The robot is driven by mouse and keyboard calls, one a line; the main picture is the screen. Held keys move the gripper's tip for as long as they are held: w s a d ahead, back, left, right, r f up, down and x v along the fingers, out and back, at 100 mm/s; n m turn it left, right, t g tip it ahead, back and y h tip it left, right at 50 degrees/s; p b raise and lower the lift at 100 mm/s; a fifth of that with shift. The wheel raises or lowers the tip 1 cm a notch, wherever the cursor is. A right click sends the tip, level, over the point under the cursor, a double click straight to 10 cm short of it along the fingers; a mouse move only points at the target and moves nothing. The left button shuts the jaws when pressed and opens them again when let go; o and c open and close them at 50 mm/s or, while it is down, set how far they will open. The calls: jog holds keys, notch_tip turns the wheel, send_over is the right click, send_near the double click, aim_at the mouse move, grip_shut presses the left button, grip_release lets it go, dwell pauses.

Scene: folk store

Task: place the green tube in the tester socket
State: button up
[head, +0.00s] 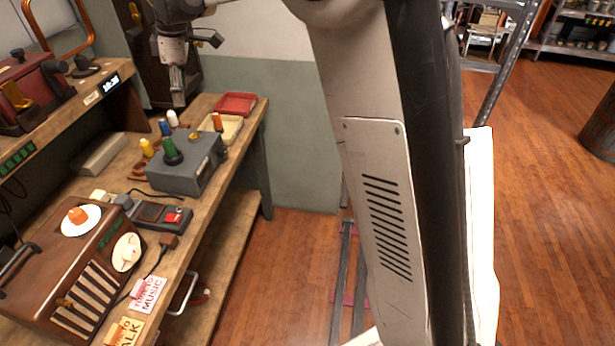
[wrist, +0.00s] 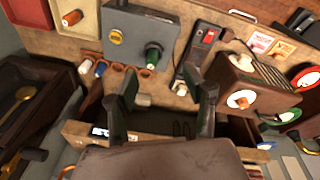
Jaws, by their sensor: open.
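The green tube (head: 169,147) stands upright at the dark round socket (head: 173,159) on top of the grey tester box (head: 185,181). In the wrist view the green tube (wrist: 152,58) shows nearly end-on on the tester (wrist: 137,25), with a yellow round part (wrist: 115,37) beside it. The tube hides most of the socket, so its depth cannot be told. My gripper (head: 178,98) is above and behind the tester in the head view, apart from the tube. In the wrist view my gripper (wrist: 165,103) has its fingers spread with nothing between them.
An orange tube (head: 217,122) is in a cream tray (head: 232,131), near a red tray (head: 236,104).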

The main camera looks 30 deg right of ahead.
jog(key=s+d+r+m+t, duration=0.1)
jog(key=s+d+r+m, duration=0.3)
jog(key=s, duration=0.5)
jog(key=s+d+r+m+t, duration=0.1)
jog(key=s+d+m+t, duration=0.3)
jog(key=s, duration=0.6)
jog(key=s+d+f+m, duration=0.3)
jog(key=s+f, duration=0.1)
jog(key=s, duration=0.5)
jog(key=s+d+f+m+h, duration=0.1)
jog(key=s+d+f+m, duration=0.3)
jog(key=s, duration=0.5)
jog(key=shift+s+d+f+t+h, duration=0.25)
jog(key=shift+s+d+t+h, duration=0.05)
jog(key=shift+s+t, duration=0.1)
notch_tip(320, 180, down, 7)
jog(key=b, duration=0.6)
jog(key=shift+r+b, duration=0.15)
jog(key=shift+b, duration=0.2)
